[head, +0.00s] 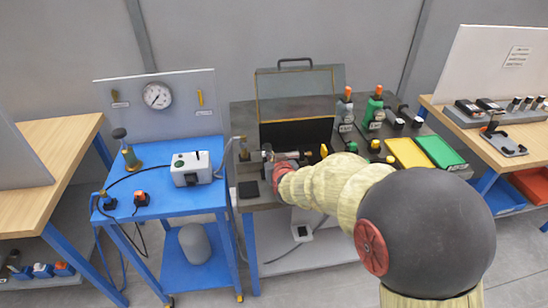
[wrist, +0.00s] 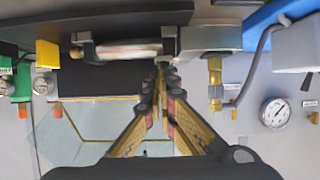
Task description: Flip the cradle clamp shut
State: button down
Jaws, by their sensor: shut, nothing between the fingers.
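In the wrist view, my gripper (wrist: 162,66) is shut with nothing between its fingers. Its tips are close to a grey metal bracket at the right end of a silver cylinder (wrist: 128,50). The cylinder lies lengthwise in a grey holder, which looks like the cradle. I cannot clearly make out the clamp or its angle; whether the tips touch the bracket is unclear. In the head view, my arm reaches over the grey bench to the metal fitting (head: 267,154) in front of the clear-lidded box, and my wrist hides the fingers.
A blue cart (head: 150,215) with a gauge (head: 157,95) and a white box (head: 191,168) stands left.

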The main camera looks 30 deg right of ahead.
jog(key=f, duration=0.1)
jog(key=s+f, duration=0.1)
jog(key=f, duration=0.1)
jog(key=shift+s+a+f+b, duration=0.1)
jog(key=shift+a+f+b, duration=0.1)
jog(key=shift+b, duration=0.2)
jog(key=shift+w+d+f, duration=0.1)
jog(key=shift+w+f, duration=0.05)
jog(key=shift+w, duration=0.05)
jog(key=shift+w+r, duration=0.1)
jog(key=shift+r, duration=0.15)
jog(key=shift+r, duration=0.2)
jog(key=v, duration=1.2)
jog(key=shift+f, duration=0.1)
